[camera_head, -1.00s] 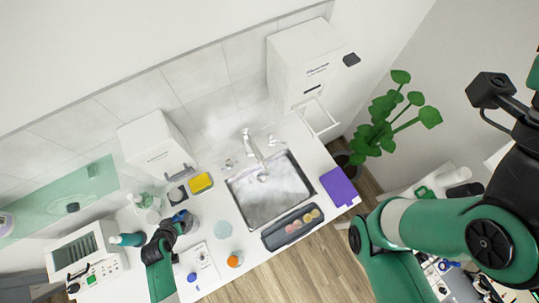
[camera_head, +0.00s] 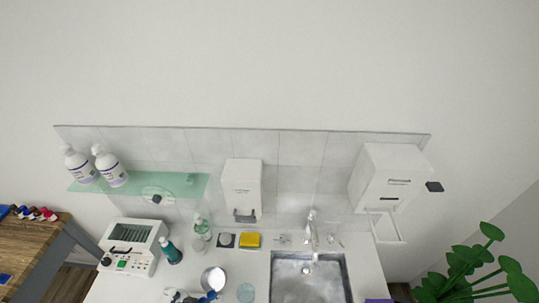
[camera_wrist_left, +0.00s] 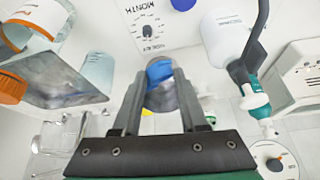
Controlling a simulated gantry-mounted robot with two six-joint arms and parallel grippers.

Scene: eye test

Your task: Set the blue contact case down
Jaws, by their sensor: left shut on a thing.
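The blue contact case (camera_wrist_left: 160,71) is between the fingertips of my left gripper (camera_wrist_left: 160,78) in the left wrist view, and the gripper is shut on it. A round silver metal cup (camera_wrist_left: 165,97) shows behind the case and between the fingers. In the head view the case (camera_head: 208,297) is a small blue patch at the bottom edge, close to the metal cup (camera_head: 213,278). Whether the case touches the cup, I cannot tell. My right gripper is not in view.
The sink (camera_head: 308,280) lies to the right of the cup. A white device (camera_head: 132,247) stands at left. A pale round pad (camera_head: 245,292) lies beside the cup.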

